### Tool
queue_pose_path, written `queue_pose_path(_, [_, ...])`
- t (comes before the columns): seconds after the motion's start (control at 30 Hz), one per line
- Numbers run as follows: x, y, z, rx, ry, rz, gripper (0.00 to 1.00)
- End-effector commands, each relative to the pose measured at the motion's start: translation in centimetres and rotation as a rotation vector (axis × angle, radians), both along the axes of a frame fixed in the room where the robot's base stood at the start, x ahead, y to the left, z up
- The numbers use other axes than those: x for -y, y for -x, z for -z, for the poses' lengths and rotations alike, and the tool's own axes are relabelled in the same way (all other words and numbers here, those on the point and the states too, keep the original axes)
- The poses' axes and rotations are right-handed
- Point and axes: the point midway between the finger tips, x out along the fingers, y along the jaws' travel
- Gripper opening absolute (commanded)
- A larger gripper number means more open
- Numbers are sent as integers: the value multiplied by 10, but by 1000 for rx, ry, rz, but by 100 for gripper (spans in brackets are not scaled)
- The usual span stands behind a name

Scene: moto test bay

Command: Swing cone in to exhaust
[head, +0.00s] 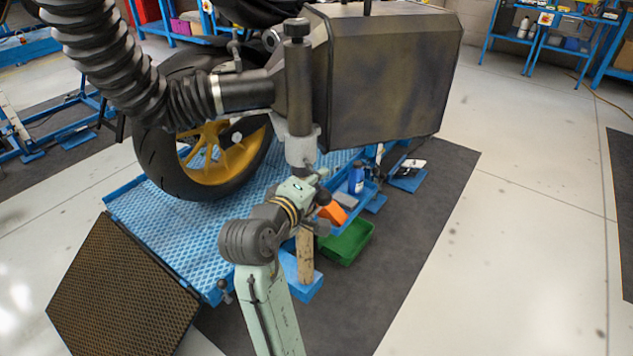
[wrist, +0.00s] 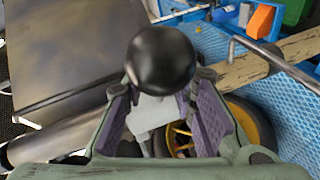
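A dark nozzle (head: 246,91), which looks like the cone, sits on the end of a black ribbed hose (head: 95,45) in the head view. Its inner end meets an upright dark post (head: 298,85). I cannot pick out the exhaust outlet; it may be hidden. My gripper (wrist: 160,92) is open in the wrist view, purple-padded fingers apart. A black ball knob (wrist: 160,60) appears at the fingertips; I cannot tell whether they touch it. In the head view my wrist (head: 297,191) is low beside the post, and the knob is not distinguishable.
A big dark box (head: 390,75) is right of the post. The motorcycle's rear wheel (head: 205,150) stands on a blue lift (head: 165,225). A wooden post (head: 305,258), an orange block (head: 333,213) and a green bin (head: 348,241) are close by. Floor is clear at right.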

Motion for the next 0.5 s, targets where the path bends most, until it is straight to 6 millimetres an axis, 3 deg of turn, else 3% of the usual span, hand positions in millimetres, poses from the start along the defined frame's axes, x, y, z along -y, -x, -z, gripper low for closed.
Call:
queue_pose_path(0.33, [0, 0, 0, 0, 0, 0, 0])
queue_pose_path(0.5, [0, 0, 0, 0, 0, 0, 0])
